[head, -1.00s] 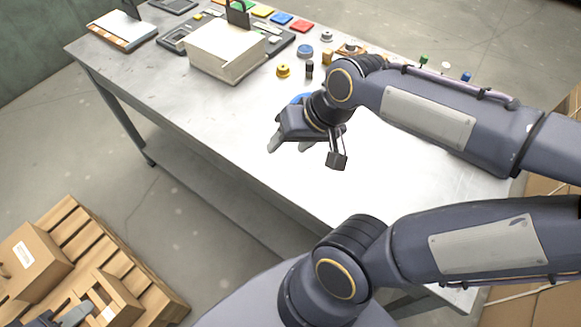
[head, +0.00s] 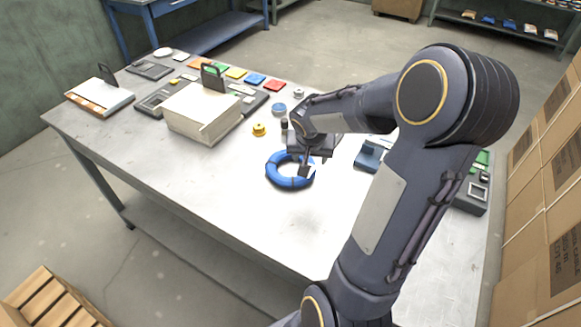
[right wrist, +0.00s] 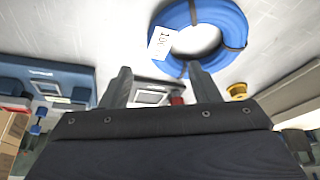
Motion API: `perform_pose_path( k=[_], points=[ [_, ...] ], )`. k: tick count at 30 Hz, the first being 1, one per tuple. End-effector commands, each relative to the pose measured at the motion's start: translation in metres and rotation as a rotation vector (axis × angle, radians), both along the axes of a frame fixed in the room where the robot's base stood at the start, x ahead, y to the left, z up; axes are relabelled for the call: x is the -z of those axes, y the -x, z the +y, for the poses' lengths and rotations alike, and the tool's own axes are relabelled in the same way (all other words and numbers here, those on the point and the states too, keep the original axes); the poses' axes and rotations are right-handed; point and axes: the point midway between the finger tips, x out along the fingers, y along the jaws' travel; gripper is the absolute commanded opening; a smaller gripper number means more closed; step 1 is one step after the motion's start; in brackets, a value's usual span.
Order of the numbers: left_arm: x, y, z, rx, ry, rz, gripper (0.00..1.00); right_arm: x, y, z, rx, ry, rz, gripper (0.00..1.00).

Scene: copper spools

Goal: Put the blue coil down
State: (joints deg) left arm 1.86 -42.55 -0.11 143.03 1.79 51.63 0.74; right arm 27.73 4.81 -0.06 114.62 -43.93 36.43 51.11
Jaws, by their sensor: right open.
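The blue coil (head: 282,178) lies flat on the grey metal table (head: 215,185), near its middle. In the right wrist view the coil (right wrist: 233,22) shows at the top, bound with dark bands and bearing a white paper tag (right wrist: 160,43). My right gripper (head: 309,168) is over the coil's right side in the head view and partly covers it. In the right wrist view its two fingers (right wrist: 160,70) are spread, with nothing held between them; one fingertip appears close to the coil's edge, and contact cannot be told. My left gripper is not in view.
A yellow spool (head: 259,130) and a dark small cylinder stand behind the coil. A cream box-like stack (head: 200,115) is at the left. A blue device (head: 369,157) is to the right. Cardboard boxes (head: 545,200) stand beyond the right end. The table's front left is clear.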

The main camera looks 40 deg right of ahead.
Motion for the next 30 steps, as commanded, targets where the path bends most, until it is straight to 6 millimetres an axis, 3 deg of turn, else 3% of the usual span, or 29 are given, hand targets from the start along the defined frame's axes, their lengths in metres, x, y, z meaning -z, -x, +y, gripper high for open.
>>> perform_pose_path(
  k=[18,26,30],
  points=[
    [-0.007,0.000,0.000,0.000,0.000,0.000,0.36,0.070,-0.019,-0.025,0.008,0.003,0.003,0.56],
    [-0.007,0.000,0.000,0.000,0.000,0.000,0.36,0.073,-0.021,-0.026,0.007,0.004,0.000,0.56],
    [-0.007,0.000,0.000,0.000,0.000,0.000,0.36,0.073,-0.021,-0.026,0.007,0.003,0.001,0.41]
  ],
)
